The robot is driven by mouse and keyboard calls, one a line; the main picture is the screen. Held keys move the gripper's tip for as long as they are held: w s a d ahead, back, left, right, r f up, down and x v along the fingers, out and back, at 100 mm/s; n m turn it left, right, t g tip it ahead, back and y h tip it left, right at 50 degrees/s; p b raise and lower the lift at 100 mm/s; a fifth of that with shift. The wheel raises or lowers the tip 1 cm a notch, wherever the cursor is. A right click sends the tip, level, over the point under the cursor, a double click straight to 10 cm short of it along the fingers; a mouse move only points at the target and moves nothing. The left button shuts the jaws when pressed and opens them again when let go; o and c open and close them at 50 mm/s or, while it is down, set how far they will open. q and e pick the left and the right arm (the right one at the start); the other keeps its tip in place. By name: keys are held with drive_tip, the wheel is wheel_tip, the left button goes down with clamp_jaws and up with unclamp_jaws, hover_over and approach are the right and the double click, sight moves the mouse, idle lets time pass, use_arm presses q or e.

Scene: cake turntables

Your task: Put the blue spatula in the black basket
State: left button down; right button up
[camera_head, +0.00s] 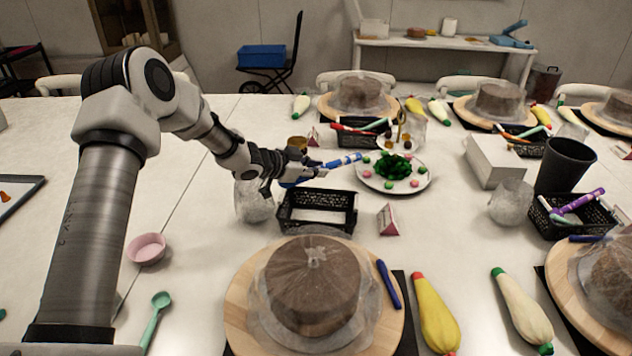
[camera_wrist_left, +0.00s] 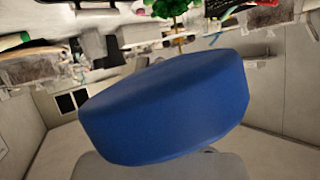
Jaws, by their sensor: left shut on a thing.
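My left gripper (camera_head: 297,170) reaches in from the left, above the far left edge of the near black basket (camera_head: 318,229). It is shut on the blue spatula (camera_head: 343,161), which sticks out to the right, above and behind the basket, towards the plate. In the left wrist view the blue spatula (camera_wrist_left: 165,110) fills the middle, very close to the camera, and hides the fingertips. The near basket stands on the table, with a pale floor showing and nothing clearly seen in it. My right gripper is not in view.
A plate (camera_head: 367,183) with green and pink pieces stands right of the gripper. A wrapped cake on a wooden turntable (camera_head: 245,305) is in front of the basket, with a dark blue stick (camera_head: 388,283) on its edge. A pink-white card (camera_head: 388,220) stands beside the basket.

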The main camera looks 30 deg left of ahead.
use_arm(q)
drive_tip(key=r+p, duration=0.2)
drive_tip(key=p, duration=0.1)
drive_tip(key=r+p, duration=0.2)
drive_tip(key=shift+a, duration=0.4)
wheel_tip(320, 180, down, 6)
drive_tip(key=b, duration=0.7)
drive_tip(key=shift+f, duration=0.2)
drive_tip(key=shift+r, duration=0.1)
drive_tip(key=c, duration=0.9)
unclamp_jaws()
